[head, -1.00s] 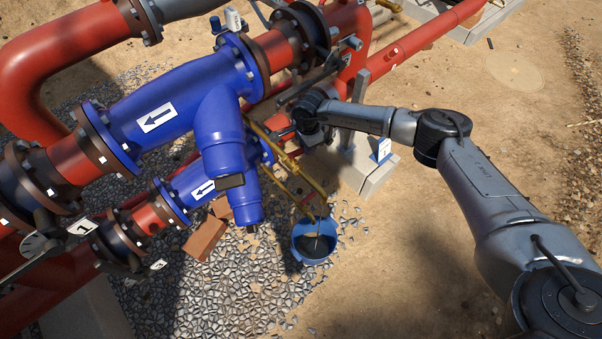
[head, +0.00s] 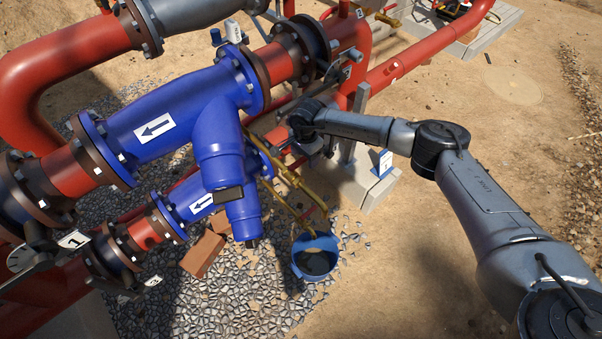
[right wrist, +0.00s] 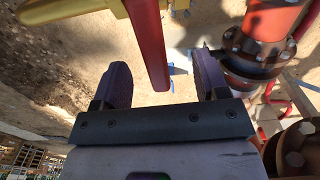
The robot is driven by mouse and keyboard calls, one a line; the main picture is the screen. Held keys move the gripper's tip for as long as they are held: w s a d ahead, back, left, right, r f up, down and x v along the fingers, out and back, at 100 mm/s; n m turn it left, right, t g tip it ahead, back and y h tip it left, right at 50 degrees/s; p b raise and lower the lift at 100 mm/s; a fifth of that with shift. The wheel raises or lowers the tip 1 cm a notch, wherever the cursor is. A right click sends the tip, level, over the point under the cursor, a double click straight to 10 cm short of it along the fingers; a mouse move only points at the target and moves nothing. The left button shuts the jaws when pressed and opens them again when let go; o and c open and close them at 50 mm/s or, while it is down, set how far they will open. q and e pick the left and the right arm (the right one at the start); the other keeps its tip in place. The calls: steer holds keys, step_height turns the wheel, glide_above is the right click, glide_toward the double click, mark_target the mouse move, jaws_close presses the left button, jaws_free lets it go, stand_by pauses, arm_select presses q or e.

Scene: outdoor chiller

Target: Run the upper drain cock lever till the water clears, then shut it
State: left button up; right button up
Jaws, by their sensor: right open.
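In the right wrist view, a red lever (right wrist: 148,45) reaches down between the fingers of my right gripper (right wrist: 162,82). The jaws are open, with a gap on both sides of the lever. Brass pipework (right wrist: 80,8) crosses the top left. In the head view my right gripper (head: 285,143) is beside the blue strainer body, at the upper end of the brass drain pipe (head: 287,172); the lever there is too small to make out. Whether the water is clear cannot be told. My left gripper is not in view.
The large blue strainer (head: 195,105) and a smaller one (head: 200,195) sit on red pipes left of my arm. A concrete plinth (head: 373,188) with a numbered tag stands to the right. Bricks (head: 203,254) lie on the gravel. Open sandy ground is at right.

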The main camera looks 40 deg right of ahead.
steer(key=shift+o, duration=0.7)
steer(key=shift+r, duration=0.15)
step_height(320, 180, up, 7)
steer(key=p, duration=0.5)
